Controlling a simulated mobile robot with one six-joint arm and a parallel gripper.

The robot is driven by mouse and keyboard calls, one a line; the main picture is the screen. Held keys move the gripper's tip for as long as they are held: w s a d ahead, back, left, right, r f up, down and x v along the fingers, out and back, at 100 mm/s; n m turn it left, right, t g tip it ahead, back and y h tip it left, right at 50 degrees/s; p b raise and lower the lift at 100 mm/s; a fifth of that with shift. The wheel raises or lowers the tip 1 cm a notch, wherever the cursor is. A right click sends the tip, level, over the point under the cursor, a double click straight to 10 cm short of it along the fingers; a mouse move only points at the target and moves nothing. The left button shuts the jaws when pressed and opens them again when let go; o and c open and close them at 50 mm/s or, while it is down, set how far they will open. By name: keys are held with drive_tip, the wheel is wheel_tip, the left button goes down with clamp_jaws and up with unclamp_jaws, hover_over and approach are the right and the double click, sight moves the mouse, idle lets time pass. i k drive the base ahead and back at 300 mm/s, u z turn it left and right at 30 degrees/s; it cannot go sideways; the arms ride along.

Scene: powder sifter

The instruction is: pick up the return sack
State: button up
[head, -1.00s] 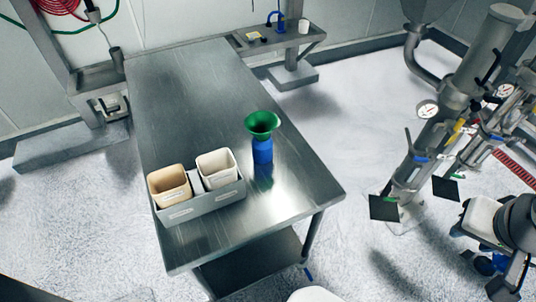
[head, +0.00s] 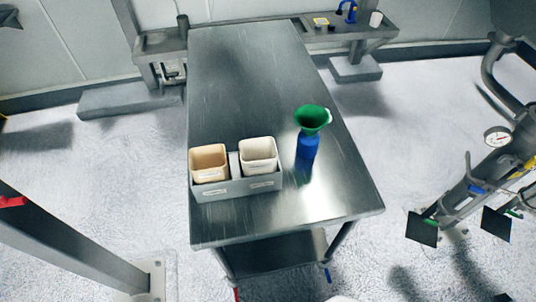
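I cannot make out a return sack in the head view. A metal table (head: 235,75) stands in the middle. On it, a grey holder (head: 238,189) carries a tan open container (head: 209,175) and a white open container (head: 259,167), side by side. To their right stands a blue bottle (head: 306,151) with a green funnel (head: 312,119) in its top. My gripper is not in view.
A wall shelf (head: 160,41) is at the back left, and another shelf (head: 350,34) holds small items at the back right. A grey post (head: 60,240) is at lower left. Piping with a gauge (head: 498,138) stands at right. Pale floor between is open.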

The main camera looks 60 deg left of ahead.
sight(259, 156)
drive_tip(key=k, duration=2.4)
drive_tip(key=u, duration=0.95)
drive_tip(key=i, duration=1.5)
